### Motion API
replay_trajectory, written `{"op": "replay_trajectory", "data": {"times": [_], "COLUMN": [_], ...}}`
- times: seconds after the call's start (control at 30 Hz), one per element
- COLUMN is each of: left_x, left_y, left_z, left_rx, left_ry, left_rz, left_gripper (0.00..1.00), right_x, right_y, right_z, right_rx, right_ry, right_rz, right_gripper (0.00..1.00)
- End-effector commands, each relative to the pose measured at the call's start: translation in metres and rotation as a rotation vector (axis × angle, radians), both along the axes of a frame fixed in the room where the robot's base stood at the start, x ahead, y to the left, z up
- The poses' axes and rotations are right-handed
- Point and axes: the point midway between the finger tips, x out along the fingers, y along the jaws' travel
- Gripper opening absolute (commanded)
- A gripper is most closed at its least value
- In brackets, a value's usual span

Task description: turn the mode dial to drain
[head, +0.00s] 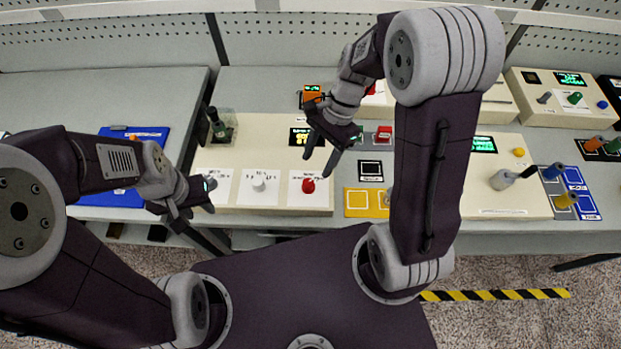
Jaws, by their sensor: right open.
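A cream console (270,150) stands in front of me with three white label cards. A light grey knob (259,184) is on the middle card and a red knob (308,186) on the right one. The left card is partly covered by my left gripper (208,195). The lettering is too small to read, so I cannot tell which control is the mode dial. My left gripper is at the console's front left edge; its jaw opening is unclear. My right gripper (319,165) is open and empty, its fingers pointing down above the console's right part, near the red knob.
A green-lit display (299,136) and a dark green bottle-like part (217,124) are at the console's back. A blue mat (126,198) lies left. Yellow pads (356,203) lie right. Another cream console (500,207) with a grey lever (502,180) stands further right.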

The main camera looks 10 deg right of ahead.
Motion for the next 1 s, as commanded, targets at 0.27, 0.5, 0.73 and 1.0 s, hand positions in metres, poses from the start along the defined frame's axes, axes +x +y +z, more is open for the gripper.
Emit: {"op": "replay_trajectory", "data": {"times": [0.27,0.5,0.73,1.0], "left_x": [0.0,0.0,0.0,0.0], "left_y": [0.0,0.0,0.0,0.0], "left_z": [-0.005,-0.006,-0.006,-0.006], "left_rx": [0.0,0.0,0.0,0.0], "left_ry": [0.0,0.0,0.0,0.0], "left_rz": [0.0,0.0,0.0,0.0], "left_gripper": [0.36,0.36,0.36,0.36], "right_x": [-0.012,-0.014,-0.014,-0.014], "right_y": [0.019,0.024,0.024,0.024], "right_z": [-0.053,-0.068,-0.068,-0.067], "right_rx": [-0.001,-0.002,-0.002,-0.003], "right_ry": [0.004,0.0,-0.001,-0.001], "right_rz": [0.003,0.003,0.002,0.004], "right_gripper": [0.53,0.53,0.39,0.0]}}
